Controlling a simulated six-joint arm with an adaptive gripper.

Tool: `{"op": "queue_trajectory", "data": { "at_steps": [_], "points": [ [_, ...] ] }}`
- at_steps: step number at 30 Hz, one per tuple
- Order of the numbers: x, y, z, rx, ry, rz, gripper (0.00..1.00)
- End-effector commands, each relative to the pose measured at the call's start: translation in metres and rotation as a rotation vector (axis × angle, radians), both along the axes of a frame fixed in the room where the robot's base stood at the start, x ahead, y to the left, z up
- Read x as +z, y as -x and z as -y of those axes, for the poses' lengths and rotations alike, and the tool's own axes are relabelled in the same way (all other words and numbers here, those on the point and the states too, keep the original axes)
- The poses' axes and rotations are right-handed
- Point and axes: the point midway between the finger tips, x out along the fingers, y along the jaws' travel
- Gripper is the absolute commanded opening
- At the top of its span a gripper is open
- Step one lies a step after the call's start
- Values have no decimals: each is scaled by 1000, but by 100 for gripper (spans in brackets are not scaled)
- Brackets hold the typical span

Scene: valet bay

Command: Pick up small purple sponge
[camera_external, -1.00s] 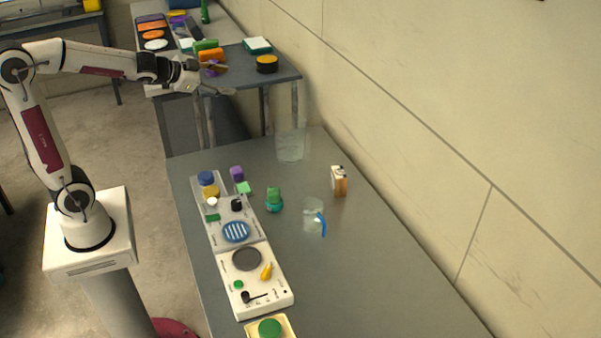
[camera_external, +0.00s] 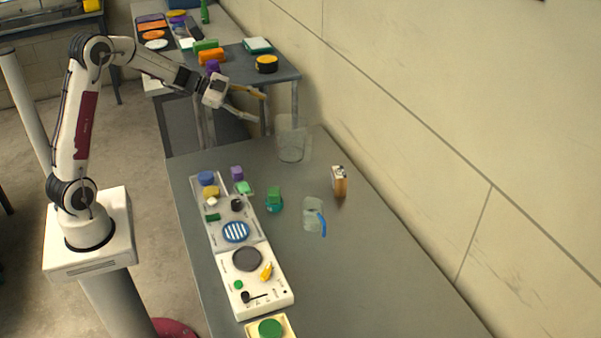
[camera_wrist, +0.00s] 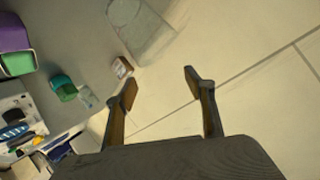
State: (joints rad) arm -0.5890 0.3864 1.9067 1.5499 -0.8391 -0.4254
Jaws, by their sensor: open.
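A small purple block (camera_external: 237,173), which looks like the sponge, rests near the far left of the near table, beside the end of the pale control panel. Purple also shows at the upper left edge of the wrist view (camera_wrist: 12,34), with a green block (camera_wrist: 18,64) beside it. My gripper (camera_external: 262,106) is open and empty, raised at the far end of the near table, behind and right of the purple block and well apart from it. In the wrist view its two fingers (camera_wrist: 161,82) are spread with nothing between them.
A clear container (camera_external: 291,146) stands close to my gripper. Another purple thing (camera_external: 212,66) lies on the back table.

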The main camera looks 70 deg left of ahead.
Motion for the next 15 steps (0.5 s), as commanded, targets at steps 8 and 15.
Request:
{"op": "queue_trajectory", "data": {
  "at_steps": [8,15],
  "points": [
    [-60,28,1,-201,107,-95,54],
    [-107,71,2,-372,231,-195,54]
  ]
}}
